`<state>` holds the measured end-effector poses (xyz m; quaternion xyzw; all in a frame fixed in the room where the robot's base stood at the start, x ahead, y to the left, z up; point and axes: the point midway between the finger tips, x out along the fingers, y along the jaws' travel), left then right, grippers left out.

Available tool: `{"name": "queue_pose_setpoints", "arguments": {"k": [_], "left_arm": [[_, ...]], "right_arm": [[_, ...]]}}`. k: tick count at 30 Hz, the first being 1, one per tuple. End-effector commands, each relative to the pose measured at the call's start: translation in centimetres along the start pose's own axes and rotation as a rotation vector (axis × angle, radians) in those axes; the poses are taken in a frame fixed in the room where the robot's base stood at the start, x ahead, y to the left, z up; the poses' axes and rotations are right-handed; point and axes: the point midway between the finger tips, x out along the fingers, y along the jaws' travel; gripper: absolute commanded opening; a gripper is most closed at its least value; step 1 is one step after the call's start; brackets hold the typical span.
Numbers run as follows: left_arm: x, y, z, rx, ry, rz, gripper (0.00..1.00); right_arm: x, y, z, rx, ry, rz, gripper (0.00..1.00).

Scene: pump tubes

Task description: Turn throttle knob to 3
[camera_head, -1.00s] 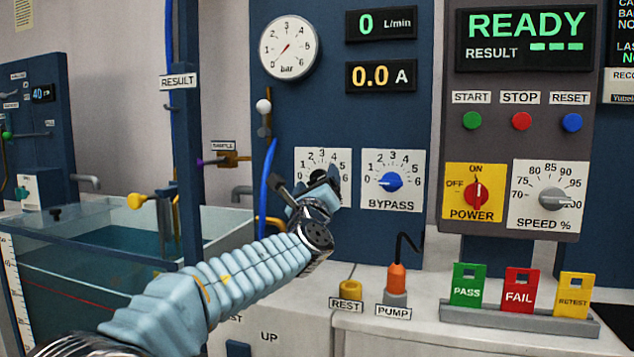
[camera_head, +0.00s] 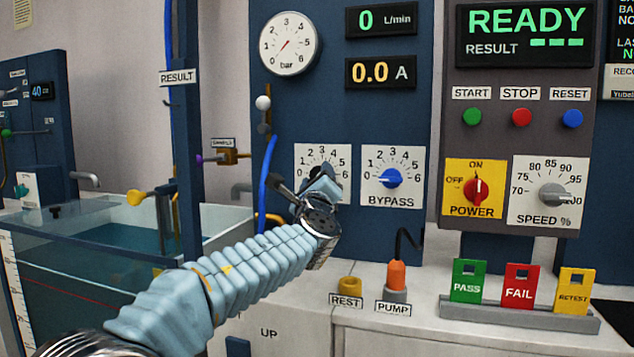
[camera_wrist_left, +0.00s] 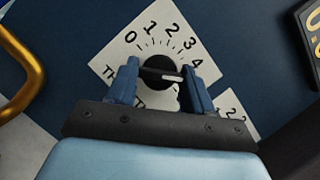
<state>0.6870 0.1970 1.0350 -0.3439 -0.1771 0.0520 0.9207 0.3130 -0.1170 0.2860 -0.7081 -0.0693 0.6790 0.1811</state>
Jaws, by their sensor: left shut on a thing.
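The throttle dial is a white plate (camera_head: 303,155) numbered up to 6, on the blue panel left of the bypass dial. Its black knob (camera_wrist_left: 158,70) sits between the two blue fingers of my left gripper (camera_wrist_left: 157,86) in the wrist view, and the gripper is shut on it. The knob's white mark points right in that view, below the 4, toward the right finger. The numbers past 4 are hidden there. In the head view my left gripper (camera_head: 305,190) covers most of the knob and the lower dial. My right gripper is not in view.
The bypass dial with a blue knob (camera_head: 391,178) is close on the right. A blue hose (camera_head: 266,185) hangs on the left. The pressure gauge (camera_head: 289,44) is above. An orange pump plug (camera_head: 397,275) stands below. A yellow pipe (camera_wrist_left: 22,75) shows at the wrist view's left.

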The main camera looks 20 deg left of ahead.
Motion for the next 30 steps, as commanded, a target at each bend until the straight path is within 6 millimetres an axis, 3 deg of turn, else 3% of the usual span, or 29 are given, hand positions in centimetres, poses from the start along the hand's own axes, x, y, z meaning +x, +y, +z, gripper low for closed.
{"name": "queue_pose_setpoints", "arguments": {"k": [18, 30], "left_arm": [[0.07, -0.35, 0.06, -0.521, 0.001, 0.217, 0.21], [0.09, -0.41, 0.05, -0.739, 0.002, 0.309, 0.21]], "right_arm": [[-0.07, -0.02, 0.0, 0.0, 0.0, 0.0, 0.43], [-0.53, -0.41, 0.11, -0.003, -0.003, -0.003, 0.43]]}}
